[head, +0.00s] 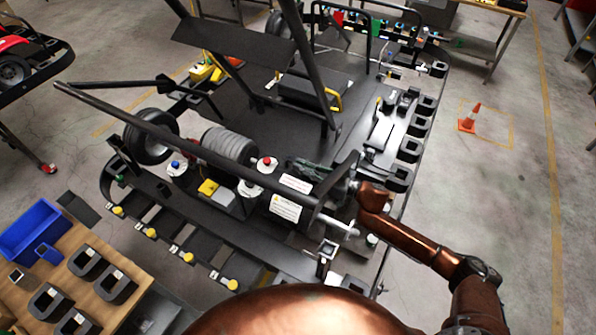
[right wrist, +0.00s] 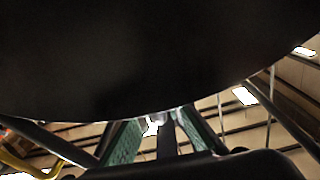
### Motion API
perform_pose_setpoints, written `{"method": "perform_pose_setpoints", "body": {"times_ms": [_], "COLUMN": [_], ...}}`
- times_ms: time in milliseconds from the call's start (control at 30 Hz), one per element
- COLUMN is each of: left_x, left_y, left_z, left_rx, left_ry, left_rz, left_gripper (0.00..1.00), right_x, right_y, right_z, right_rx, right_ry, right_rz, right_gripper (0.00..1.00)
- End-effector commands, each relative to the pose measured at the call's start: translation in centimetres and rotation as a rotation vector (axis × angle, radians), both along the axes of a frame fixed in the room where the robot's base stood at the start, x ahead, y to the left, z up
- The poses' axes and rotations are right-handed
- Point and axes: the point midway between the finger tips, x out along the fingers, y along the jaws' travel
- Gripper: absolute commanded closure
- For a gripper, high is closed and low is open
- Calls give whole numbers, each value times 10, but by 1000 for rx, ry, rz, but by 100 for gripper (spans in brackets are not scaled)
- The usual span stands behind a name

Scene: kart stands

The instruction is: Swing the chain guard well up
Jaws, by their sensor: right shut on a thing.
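The chain guard seems to be the dark, narrow curved piece (head: 337,178) beside the warning labels, at the right front of the kart in the head view. I cannot make out its full outline or its hinge. My right gripper (head: 347,190) reaches it from the right and is shut on it. In the right wrist view, the green finger pads of the right gripper (right wrist: 160,138) stand on either side of a dark strip, and a large black surface (right wrist: 150,60) fills the upper part. My left gripper is not in view.
A long dark bar (head: 180,133) crosses above the kart just left of my right gripper. White warning labels (head: 285,207) lie below it. A table with blue bins (head: 32,230) is at lower left. An orange cone (head: 469,118) stands on open floor at right.

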Motion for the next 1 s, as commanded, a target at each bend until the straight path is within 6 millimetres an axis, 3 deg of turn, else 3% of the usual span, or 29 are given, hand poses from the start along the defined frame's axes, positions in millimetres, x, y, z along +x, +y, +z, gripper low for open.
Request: {"method": "perform_pose_setpoints", "body": {"times_ms": [300,333,567,867,1000], "left_x": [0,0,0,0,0], "left_y": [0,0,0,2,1], "left_z": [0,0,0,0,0], "left_rx": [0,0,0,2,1], "left_ry": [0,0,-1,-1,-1], "left_rz": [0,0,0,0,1], "left_gripper": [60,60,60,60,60], "right_x": [1,1,1,1,-5], "right_y": [-1,-1,-1,-2,-12], "right_z": [0,0,0,0,0], "right_rx": [6,5,5,5,4], "right_ry": [7,6,6,5,7], "right_rz": [0,0,0,0,-2], "right_gripper": [100,90,74,74,74]}}
